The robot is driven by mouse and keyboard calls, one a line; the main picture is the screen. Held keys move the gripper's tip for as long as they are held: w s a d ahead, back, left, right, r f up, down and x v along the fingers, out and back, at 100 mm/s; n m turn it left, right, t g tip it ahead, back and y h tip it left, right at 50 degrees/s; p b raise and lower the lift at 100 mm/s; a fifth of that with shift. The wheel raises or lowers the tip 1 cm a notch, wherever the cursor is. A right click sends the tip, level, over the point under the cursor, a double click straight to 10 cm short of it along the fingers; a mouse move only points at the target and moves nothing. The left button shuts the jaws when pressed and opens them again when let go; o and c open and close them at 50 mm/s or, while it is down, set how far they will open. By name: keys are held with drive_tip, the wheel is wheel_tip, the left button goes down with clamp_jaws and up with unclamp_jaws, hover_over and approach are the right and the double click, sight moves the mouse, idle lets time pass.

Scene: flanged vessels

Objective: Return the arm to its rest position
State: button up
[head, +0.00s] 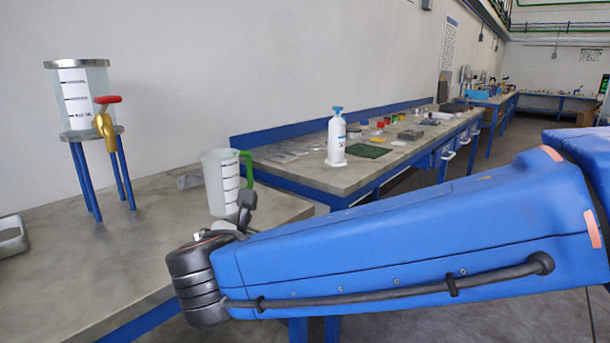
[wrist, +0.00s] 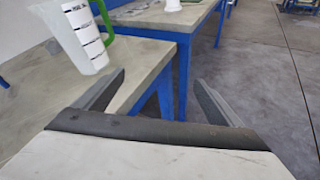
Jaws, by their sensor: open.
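My gripper (wrist: 158,92) shows in the wrist view with its two dark fingers spread wide and nothing between them. It is beyond the edge of the near bench, with the floor and a blue bench leg behind it. In the head view my blue arm reaches in from the right and hides most of the gripper; only a dark part shows above the wrist. A clear jug (head: 221,182) with a green handle and black marks stands upright on the bench, behind my wrist. The jug also shows in the wrist view (wrist: 75,38), left of the fingers and apart from them.
A vessel (head: 90,95) with a red-handled brass tap stands on a blue-legged stand on the near bench (head: 130,250). A metal tray (head: 12,240) lies at the left edge. A white bottle (head: 337,140) and small items stand on the farther bench (head: 345,178). Floor is open at right.

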drive_tip(key=s+d+f+m+g+h, duration=0.1)
drive_tip(key=d+f+m+g, duration=0.2)
drive_tip(key=d, duration=0.6)
drive_tip(key=s+d+f+m+g, duration=0.1)
drive_tip(key=d+f+m, duration=0.1)
drive_tip(key=d+m, duration=0.5)
drive_tip(key=d+f+m+g+h, duration=0.1)
drive_tip(key=d+f+m+g, duration=0.2)
drive_tip(key=d, duration=0.7)
drive_tip(key=s+d+f+m+y, duration=0.1)
drive_tip(key=s+d+f+m, duration=0.1)
drive_tip(key=s+m, duration=0.3)
drive_tip(key=s+d+f+m+g+y, duration=0.1)
drive_tip(key=s+d+f+m+y, duration=0.1)
drive_tip(key=m, duration=0.5)
drive_tip(key=s+d+f+m+g+y, duration=0.1)
drive_tip(key=s+d+f+m, duration=0.2)
drive_tip(key=s+d+m, duration=0.2)
drive_tip(key=shift+s+d+f+m, duration=0.3)
drive_tip(key=shift+s+m, duration=0.3)
drive_tip(key=shift+s, duration=0.85)
